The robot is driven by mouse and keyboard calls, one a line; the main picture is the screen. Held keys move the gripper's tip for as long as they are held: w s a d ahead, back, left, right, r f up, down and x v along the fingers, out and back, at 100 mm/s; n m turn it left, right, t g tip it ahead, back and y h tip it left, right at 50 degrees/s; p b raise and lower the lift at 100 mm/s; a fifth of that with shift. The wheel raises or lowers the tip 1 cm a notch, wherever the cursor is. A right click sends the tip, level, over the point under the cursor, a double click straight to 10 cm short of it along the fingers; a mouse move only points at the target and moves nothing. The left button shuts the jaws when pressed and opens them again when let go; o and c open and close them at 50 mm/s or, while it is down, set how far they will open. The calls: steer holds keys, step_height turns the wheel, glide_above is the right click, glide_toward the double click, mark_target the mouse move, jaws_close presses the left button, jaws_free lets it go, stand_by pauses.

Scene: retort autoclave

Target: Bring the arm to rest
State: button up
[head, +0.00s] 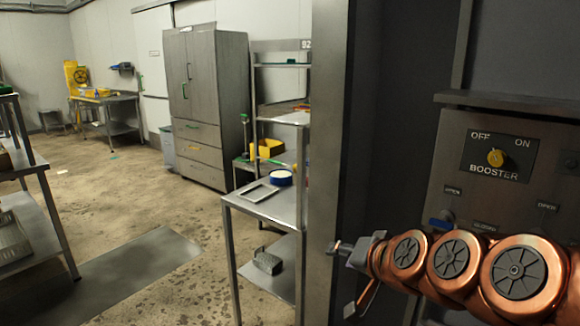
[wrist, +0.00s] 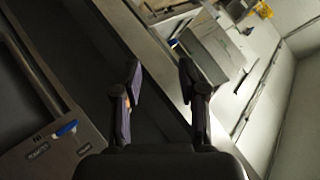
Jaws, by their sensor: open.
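My gripper (wrist: 160,76) shows in the wrist view with its two dark fingers apart and nothing between them. In the head view my copper-coloured arm reaches in from the lower right, in front of the control panel (head: 452,150), and its end is beside the grey upright post (head: 330,150). The gripper's fingers are hard to make out there. The panel carries a yellow BOOSTER knob (head: 495,157) between OFF and ON, and a blue handle (head: 438,222) at lower left. The blue handle also shows at the lower left of the wrist view (wrist: 66,128).
A steel shelf rack (head: 236,200) stands left of the post, holding a blue-rimmed round container (head: 280,178). A grey cabinet (head: 206,95) stands behind it. A steel table (head: 30,195) is at far left. The floor between is open, with a dark mat (head: 130,280).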

steer(key=s+d+f+n+g+h+p, duration=0.1)
steer(key=s+d+g+p, duration=0.1)
steer(key=s, duration=0.8)
steer(key=s+d+f+n+g+h+p, duration=0.1)
steer(key=s+d+n+g+h+p, duration=0.1)
steer(key=s+g, duration=0.4)
steer(key=s+d+f+n+g+h+p, duration=0.1)
steer(key=s+d+f+g+p, duration=0.1)
steer(key=s, duration=1.2)
steer(key=d+g+p, duration=0.1)
steer(key=g+p, duration=0.1)
steer(key=p, duration=0.1)
steer(key=shift+d+h, duration=0.2)
steer(key=shift+h, duration=0.1)
